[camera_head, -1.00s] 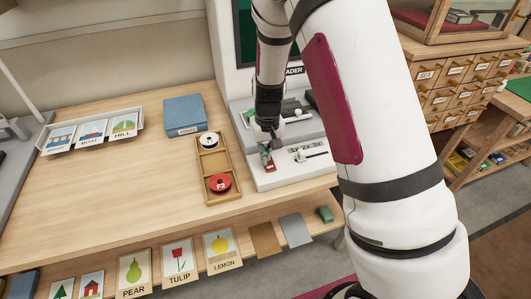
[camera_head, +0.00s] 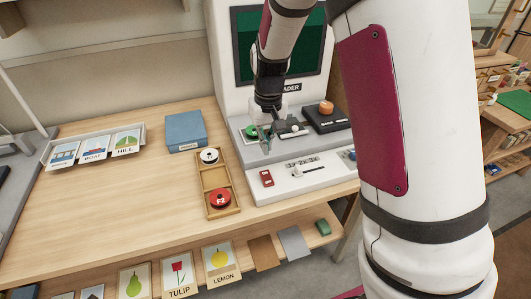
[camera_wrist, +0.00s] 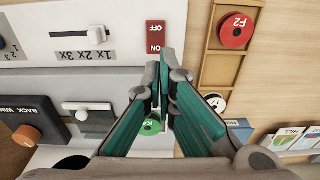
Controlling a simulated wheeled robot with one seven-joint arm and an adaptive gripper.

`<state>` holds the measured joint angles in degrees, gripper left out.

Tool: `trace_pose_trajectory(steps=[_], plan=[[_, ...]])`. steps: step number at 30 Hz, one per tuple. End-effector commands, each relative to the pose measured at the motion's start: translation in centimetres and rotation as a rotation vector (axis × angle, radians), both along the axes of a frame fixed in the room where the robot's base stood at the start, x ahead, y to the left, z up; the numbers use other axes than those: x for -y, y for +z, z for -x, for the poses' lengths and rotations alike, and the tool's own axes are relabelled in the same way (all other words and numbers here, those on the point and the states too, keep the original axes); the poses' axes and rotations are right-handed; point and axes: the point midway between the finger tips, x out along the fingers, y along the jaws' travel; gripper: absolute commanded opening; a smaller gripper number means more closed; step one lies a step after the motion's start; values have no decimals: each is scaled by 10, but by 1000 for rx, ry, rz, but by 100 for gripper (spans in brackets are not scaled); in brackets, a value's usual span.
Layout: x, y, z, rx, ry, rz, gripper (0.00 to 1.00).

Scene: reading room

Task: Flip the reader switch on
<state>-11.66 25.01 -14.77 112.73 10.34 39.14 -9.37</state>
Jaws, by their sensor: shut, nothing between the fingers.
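The reader (camera_head: 222,75) is a white machine with a dark green screen (camera_head: 310,55). Its red switch (camera_head: 267,178) is at the left of the front panel. In the wrist view the switch (camera_wrist: 156,33) shows OFF at its far end and ON at the end nearer my fingers; which side is pressed is unclear. My gripper (camera_head: 266,146) is shut and empty, behind and above the switch over the reader's deck. In the wrist view its fingertips (camera_wrist: 163,58) sit close to the ON end; I cannot tell whether they touch.
A slider (camera_head: 297,173) marked 1x 2x 3x is right of the switch. A green reel (camera_head: 250,132) and a black box (camera_head: 325,118) with an orange knob (camera_head: 326,107) flank my gripper. A wooden tray (camera_head: 216,178) with red and white reels stands at left.

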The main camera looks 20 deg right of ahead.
Motion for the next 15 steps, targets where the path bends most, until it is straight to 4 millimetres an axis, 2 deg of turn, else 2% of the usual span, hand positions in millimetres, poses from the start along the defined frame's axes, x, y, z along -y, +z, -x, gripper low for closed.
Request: trace_pose_trajectory(steps=[4, 15], plan=[[0, 10, 2, 0, -1, 0, 0], [0, 11, 2, 0, -3, 0, 0]])
